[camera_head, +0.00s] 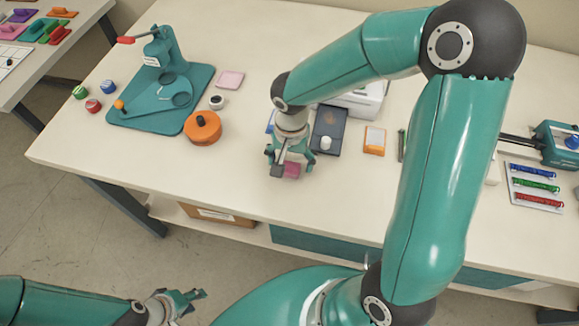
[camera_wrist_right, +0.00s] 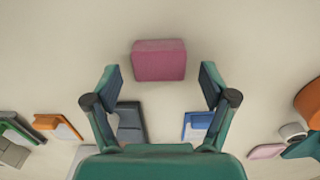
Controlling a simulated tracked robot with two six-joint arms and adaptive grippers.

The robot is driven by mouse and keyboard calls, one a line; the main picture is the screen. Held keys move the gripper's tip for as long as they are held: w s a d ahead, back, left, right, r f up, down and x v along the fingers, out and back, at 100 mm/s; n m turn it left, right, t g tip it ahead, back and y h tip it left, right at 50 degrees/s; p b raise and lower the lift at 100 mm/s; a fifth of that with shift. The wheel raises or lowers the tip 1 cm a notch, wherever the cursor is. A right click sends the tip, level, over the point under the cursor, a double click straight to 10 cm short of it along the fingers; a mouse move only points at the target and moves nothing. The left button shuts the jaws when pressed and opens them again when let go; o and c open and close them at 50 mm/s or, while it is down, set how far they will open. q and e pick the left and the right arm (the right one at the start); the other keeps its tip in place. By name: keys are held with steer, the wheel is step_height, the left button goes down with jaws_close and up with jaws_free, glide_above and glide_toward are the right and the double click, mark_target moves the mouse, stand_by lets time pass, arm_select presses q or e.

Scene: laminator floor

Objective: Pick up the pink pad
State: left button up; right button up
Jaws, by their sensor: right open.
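A dark pink block (camera_head: 291,170) lies on the table beneath my right gripper (camera_head: 291,166), partly hidden by it. In the right wrist view, the block (camera_wrist_right: 158,60) lies just beyond the fingertips, centred between them. My right gripper (camera_wrist_right: 158,82) is open and empty, its two fingers apart. A flat pale pink pad (camera_head: 230,79) lies on the table beside the teal press; in the right wrist view it (camera_wrist_right: 266,151) is at the lower right. I cannot tell which is the pink pad meant. My left gripper (camera_head: 184,301) is low at the front, away from the table; its opening is unclear.
The teal press (camera_head: 160,95) and a round orange object (camera_head: 203,128) stand left of my right gripper. A dark box (camera_head: 331,122), an orange-edged pad (camera_head: 375,140) and a blue piece (camera_wrist_right: 197,125) are close by. The table's front strip is clear.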

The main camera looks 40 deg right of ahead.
mark_target(291, 162)
steer(key=shift+f, duration=0.25)
steer(key=c, duration=1.1)
steer(key=shift+r, duration=0.1)
step_height(291, 162, up, 20)
steer(key=o, duration=0.5)
steer(key=c, duration=0.5)
